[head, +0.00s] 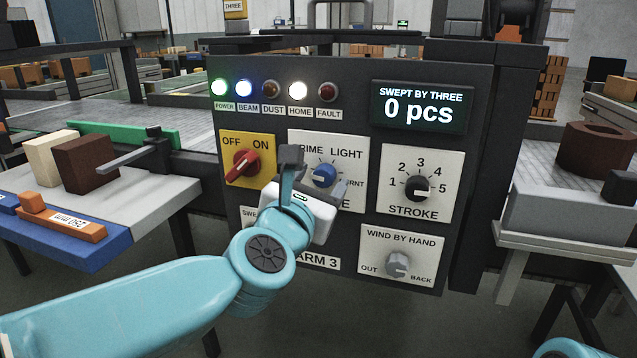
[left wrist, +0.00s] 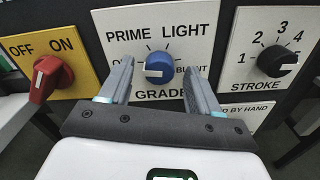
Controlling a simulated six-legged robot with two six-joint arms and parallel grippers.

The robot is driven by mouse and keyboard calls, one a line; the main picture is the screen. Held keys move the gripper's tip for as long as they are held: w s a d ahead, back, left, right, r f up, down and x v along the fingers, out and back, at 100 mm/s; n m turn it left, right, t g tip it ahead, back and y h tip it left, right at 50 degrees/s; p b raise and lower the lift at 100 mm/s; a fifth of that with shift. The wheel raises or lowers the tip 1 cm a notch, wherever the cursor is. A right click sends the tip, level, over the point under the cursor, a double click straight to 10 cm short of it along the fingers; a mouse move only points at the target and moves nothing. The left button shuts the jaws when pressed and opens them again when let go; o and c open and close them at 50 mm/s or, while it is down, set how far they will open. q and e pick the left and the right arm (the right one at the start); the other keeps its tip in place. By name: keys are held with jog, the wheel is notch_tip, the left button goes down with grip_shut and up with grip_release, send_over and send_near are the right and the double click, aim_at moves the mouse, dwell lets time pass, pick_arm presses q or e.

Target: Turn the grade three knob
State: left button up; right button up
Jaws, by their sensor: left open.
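The grade knob is a round blue knob (head: 325,174) with a white pointer bar, on a white plate (left wrist: 133,22) marked PRIME, LIGHT, BLUNT and GRADE. The knob also shows in the left wrist view (left wrist: 181,70), where its bar points left, toward a label partly hidden by a finger. My left gripper (head: 321,170) is open in front of the plate. In the left wrist view its two fingers (left wrist: 159,76) appear on either side of the knob, with clear gaps. I cannot tell how deep they reach around it. My right gripper is out of view.
A red OFF/ON knob (head: 245,164) is left of the plate. A black STROKE knob (head: 417,188) is at the right, and a grey WIND BY HAND knob (head: 398,264) below it. Lamps (head: 272,88) and a display (head: 422,107) reading 0 pcs are above.

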pick_arm(q)
jog(key=shift+w, duration=0.1)
jog(key=c, duration=1.1)
jog(key=shift+o, duration=0.2)
